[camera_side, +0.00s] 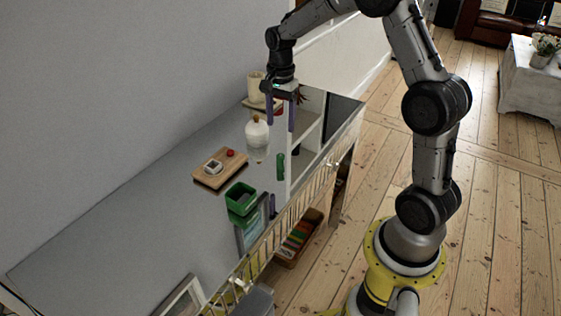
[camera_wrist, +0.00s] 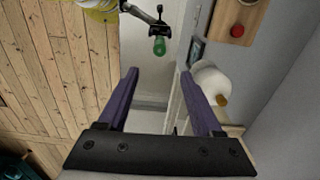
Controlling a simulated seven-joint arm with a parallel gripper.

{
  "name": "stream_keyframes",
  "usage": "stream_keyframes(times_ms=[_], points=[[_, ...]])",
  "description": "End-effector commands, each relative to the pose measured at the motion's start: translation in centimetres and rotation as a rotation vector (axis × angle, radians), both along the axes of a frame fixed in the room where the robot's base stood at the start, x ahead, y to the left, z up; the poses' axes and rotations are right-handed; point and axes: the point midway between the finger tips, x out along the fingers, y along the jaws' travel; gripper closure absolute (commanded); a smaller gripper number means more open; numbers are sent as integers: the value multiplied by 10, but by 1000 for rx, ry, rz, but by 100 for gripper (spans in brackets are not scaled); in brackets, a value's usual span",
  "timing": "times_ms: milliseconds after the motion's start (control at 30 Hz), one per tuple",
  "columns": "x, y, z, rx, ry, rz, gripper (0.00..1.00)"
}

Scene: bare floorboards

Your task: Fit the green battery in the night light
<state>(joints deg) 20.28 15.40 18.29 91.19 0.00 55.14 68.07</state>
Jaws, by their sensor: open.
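A green upright cylinder, which looks like the green battery (camera_side: 281,167), stands near the front edge of the cabinet top. In the wrist view the green battery (camera_wrist: 159,46) shows beyond and between my fingertips. A white rounded body with a small tan tip, which looks like the night light (camera_side: 257,133), stands further back. It also shows in the wrist view as the night light (camera_wrist: 208,80), right of my fingers. Its battery opening cannot be made out. My gripper (camera_side: 280,121) is open and empty above the cabinet, with purple fingers pointing down, apart from both things.
A green open bin (camera_side: 241,196) stands left of the battery. A wooden board (camera_side: 208,181) carries a small white-framed piece and a red button (camera_side: 230,153). A cream container (camera_side: 257,87) stands at the back. The far-left cabinet top is clear.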

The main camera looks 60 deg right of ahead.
Motion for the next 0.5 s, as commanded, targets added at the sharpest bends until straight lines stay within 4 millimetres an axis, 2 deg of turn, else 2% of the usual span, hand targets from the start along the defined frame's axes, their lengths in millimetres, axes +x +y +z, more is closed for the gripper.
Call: stream_keyframes(times_ms=[100,300,500], points=[[-2,1,-24,3,7,2,33],[-1,1,-59,2,4,3,33],[-1,1,-74,1,2,3,33]])
